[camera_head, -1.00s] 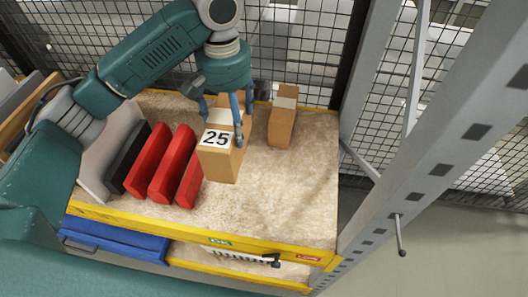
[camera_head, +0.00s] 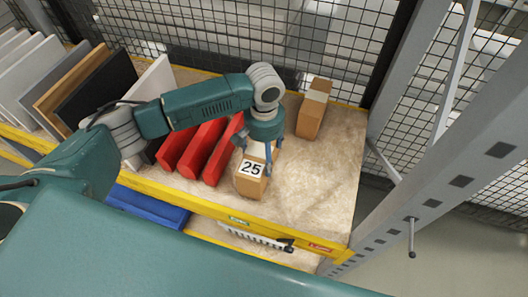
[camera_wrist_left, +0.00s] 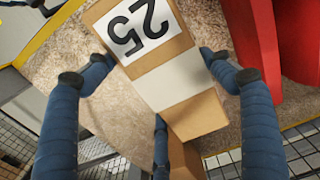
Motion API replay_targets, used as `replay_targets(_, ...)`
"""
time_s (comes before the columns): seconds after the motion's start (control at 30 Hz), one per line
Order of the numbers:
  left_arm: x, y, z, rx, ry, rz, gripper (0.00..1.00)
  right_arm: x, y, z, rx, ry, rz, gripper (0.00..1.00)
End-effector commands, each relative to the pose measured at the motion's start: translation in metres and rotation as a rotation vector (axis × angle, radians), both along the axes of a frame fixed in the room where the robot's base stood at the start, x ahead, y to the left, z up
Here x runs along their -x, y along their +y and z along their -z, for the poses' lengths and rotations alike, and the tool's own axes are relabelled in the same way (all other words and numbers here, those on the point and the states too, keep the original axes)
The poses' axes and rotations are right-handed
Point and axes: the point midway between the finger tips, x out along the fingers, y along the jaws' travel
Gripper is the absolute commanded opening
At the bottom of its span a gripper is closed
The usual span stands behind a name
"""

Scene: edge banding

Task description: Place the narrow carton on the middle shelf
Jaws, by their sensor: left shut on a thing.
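A narrow brown carton labelled 25 (camera_head: 250,184) is at the front of the beige-covered shelf in the head view. My left gripper (camera_head: 259,158) comes down over it from above and is shut on it. In the left wrist view the carton (camera_wrist_left: 170,85) lies between the blue fingers (camera_wrist_left: 150,78), with a white band across its middle. I cannot tell whether its base touches the shelf. A second brown carton (camera_head: 312,112) stands at the back right of the shelf (camera_head: 312,190). My right gripper is not in view.
Several red panels (camera_head: 205,148) stand just left of the held carton, with a black panel (camera_head: 97,90) and pale boards (camera_head: 32,75) farther left. A grey upright (camera_head: 440,175) bounds the right side and wire mesh (camera_head: 335,40) the back. The right part of the shelf is clear.

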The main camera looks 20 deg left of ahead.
Motion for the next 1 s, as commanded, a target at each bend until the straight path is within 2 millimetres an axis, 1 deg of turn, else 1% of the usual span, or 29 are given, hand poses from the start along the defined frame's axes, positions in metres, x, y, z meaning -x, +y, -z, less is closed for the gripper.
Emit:
replay_targets(0.1,-0.0012,0.0001,0.0059,0.0,-0.004,0.0,0.23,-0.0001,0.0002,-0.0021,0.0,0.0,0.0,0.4)
replay_targets(0.47,-0.001,-0.0001,0.0094,0.001,-0.003,0.001,0.23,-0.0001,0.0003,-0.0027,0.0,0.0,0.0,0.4)
replay_targets(0.5,-0.0007,0.0002,0.0099,0.0,-0.002,0.001,0.89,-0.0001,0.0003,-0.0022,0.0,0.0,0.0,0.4)
replay_targets(0.57,-0.0007,0.0002,0.0099,0.0,-0.002,0.001,1.0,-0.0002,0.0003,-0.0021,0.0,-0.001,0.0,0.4)
replay_targets(0.87,-0.0008,0.0004,0.0092,0.0,-0.003,0.0,1.0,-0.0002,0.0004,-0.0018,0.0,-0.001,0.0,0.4)
replay_targets(1.0,-0.0015,-0.0007,0.0003,0.003,-0.005,0.0,1.0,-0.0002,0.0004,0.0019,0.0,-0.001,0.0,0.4)
